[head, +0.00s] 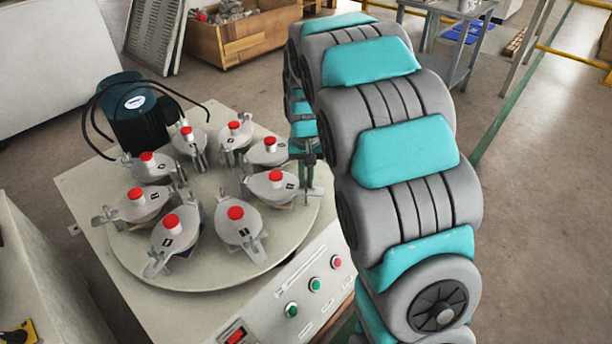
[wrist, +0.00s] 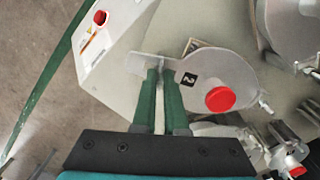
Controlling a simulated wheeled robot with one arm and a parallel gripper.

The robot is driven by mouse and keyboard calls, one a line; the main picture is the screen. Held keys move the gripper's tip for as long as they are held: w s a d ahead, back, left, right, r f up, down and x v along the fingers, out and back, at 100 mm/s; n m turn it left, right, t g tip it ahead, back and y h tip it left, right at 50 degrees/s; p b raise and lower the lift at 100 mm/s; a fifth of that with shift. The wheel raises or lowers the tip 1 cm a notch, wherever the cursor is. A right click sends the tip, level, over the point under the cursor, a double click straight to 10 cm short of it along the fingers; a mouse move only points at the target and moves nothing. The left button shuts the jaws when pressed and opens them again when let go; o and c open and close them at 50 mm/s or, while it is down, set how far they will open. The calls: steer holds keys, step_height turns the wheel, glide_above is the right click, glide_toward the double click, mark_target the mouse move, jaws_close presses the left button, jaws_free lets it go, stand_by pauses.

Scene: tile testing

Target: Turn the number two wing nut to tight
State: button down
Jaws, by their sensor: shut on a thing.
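The number two station (wrist: 208,72) is a grey lid with a black "2" label and a red knob (wrist: 220,98). It also shows in the head view (head: 270,184), at the right side of the round turntable. The number two wing nut (wrist: 138,63) is a pale metal wing at the lid's left end in the wrist view. My gripper (wrist: 160,72) has two green fingers shut on this wing nut, which is partly hidden between them. In the head view my gripper (head: 306,168) reaches down beside the station, partly covered by my arm.
Several similar red-knobbed stations ring the round turntable (head: 215,277). A dark motor (head: 135,112) with cables stands at the back left. A sloped control panel (head: 310,287) with green and red buttons lies at the front right. Open floor is on the right.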

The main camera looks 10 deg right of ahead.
mark_target(306, 182)
steer(key=shift+m+p, duration=0.35)
steer(key=shift+m, duration=0.75)
steer(key=c, duration=1)
jaws_free()
steer(key=shift+o, duration=0.2)
steer(key=shift+r, duration=0.15)
step_height(306, 182, up, 7)
steer(key=shift+f, duration=0.2)
steer(key=shift+r, duration=0.45)
